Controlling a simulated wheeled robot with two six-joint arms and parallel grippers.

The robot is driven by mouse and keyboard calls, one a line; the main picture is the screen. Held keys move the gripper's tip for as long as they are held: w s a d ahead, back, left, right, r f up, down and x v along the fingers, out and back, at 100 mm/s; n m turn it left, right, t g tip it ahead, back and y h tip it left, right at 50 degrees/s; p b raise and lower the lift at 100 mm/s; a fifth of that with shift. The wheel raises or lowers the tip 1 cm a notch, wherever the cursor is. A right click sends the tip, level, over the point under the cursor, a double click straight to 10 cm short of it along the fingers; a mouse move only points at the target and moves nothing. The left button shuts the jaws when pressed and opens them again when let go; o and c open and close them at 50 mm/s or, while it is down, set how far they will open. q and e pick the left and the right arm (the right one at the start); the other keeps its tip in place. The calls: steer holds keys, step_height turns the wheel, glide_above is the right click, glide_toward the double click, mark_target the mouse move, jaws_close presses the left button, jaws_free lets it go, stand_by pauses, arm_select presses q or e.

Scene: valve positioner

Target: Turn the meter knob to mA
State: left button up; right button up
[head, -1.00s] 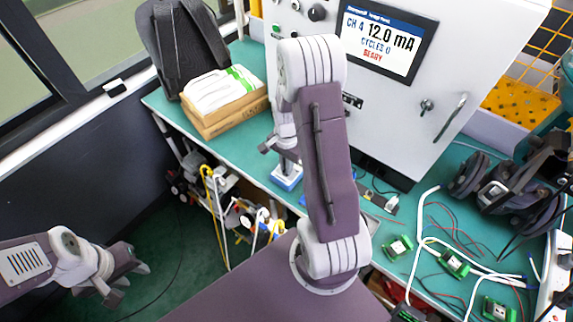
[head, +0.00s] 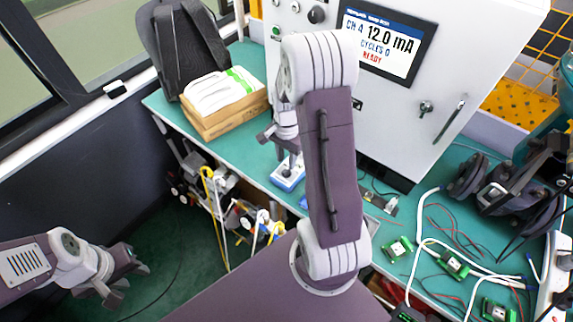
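The meter (head: 287,174), a blue box with a pale face, lies on the green bench in front of the cabinet. Its knob and markings are too small and too covered to read. My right gripper (head: 281,146) is just above the meter in the picture, pointing down at it. My own arm hides part of this gripper, so its opening and any contact with the knob cannot be made out. My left gripper (head: 129,283) is at the lower left, away from the bench, with its fingers apart and empty.
The cabinet (head: 395,110) stands behind, its screen (head: 381,42) reading CH 4, 12.0 mA, CYCLES 0, READY. Boxes (head: 222,105) and a backpack (head: 185,45) are at the back left.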

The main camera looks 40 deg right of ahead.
mark_target(287, 170)
step_height(287, 170, up, 4)
steer(key=shift+r, duration=0.25)
